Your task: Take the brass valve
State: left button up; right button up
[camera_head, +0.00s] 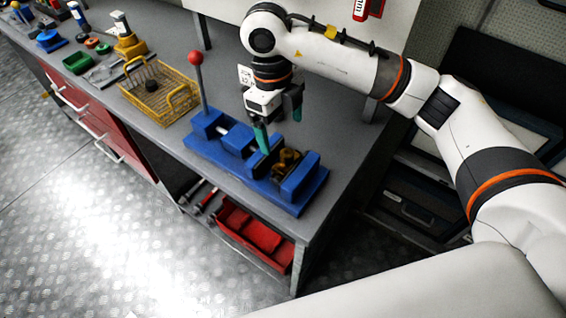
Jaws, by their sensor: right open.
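The brass valve (287,160) sits in the blue vise-like fixture (305,186) near the right end of the workbench. It is partly hidden by the fixture's blue blocks and by my gripper. My right gripper (280,125) is above the fixture, pointing down, with its teal fingertips apart. One finger reaches down close beside the valve on its left; I cannot tell whether it touches. The other finger is higher, behind and to the right. Nothing shows between the fingers. My left gripper is not in view.
A red-knobbed lever (196,58) rises at the fixture's left end. A yellow wire basket (182,103) holding a dark round part stands further left. Several coloured fixtures and parts lie at the bench's far left. A red bin (251,236) sits on the shelf below.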

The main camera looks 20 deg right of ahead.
aim_at(286, 153)
jog(key=f, duration=0.3)
jog(key=f+p, duration=0.1)
jog(key=shift+s+d+f, duration=0.2)
jog(key=shift+s+f, duration=0.1)
jog(key=shift+f, duration=0.1)
jog(key=f, duration=0.1)
jog(key=f+p, duration=0.1)
jog(key=f, duration=0.1)
jog(key=s+f+p, duration=0.1)
jog(key=shift+d+f, duration=0.35)
jog(key=shift+f, duration=0.35)
jog(key=shift+c, duration=0.6)
jog(key=shift+w+r, duration=0.1)
jog(key=c, duration=0.9)
